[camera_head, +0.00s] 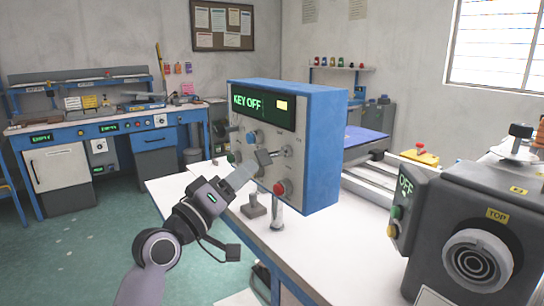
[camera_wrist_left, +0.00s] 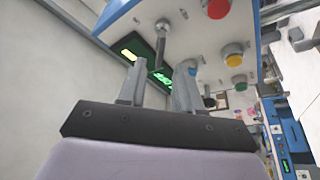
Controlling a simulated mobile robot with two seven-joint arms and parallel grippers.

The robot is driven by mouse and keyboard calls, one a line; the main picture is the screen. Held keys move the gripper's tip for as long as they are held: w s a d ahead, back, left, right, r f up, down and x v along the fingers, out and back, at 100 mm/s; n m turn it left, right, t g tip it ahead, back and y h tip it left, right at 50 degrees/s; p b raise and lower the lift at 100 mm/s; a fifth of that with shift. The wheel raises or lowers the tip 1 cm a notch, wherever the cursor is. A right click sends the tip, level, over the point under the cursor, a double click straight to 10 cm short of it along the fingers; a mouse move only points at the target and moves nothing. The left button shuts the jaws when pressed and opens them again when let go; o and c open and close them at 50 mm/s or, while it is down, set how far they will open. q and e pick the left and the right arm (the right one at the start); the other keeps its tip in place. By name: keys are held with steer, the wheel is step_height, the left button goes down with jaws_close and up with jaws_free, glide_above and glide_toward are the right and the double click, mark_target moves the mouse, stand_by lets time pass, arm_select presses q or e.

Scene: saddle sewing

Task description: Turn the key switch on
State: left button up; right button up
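The blue and grey control box (camera_head: 322,135) stands on the white table, and its green display (camera_head: 247,102) reads "KEY OFF". A metal stem with a dark flat head, which looks like the key switch (camera_head: 264,158), sticks out of its front panel; in the left wrist view the stem (camera_wrist_left: 162,35) lies beyond the fingertips. My left gripper (camera_head: 242,172) is in front of the panel, just left of the stem's head. In the left wrist view its fingers (camera_wrist_left: 157,75) are apart with nothing between them. I cannot tell whether it touches the key. My right gripper is not in view.
A red button (camera_head: 280,187) and other coloured buttons sit on the panel near the key. Small metal posts (camera_head: 277,213) stand on the table below. A dark machine (camera_head: 465,230) with an "OFF" display fills the right. A blue workbench (camera_head: 150,130) stands at the back left.

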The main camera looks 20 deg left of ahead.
mark_target(259, 162)
arm_select(q)
steer(key=shift+p+x, duration=0.55)
steer(key=shift+x, duration=2.85)
jaws_close()
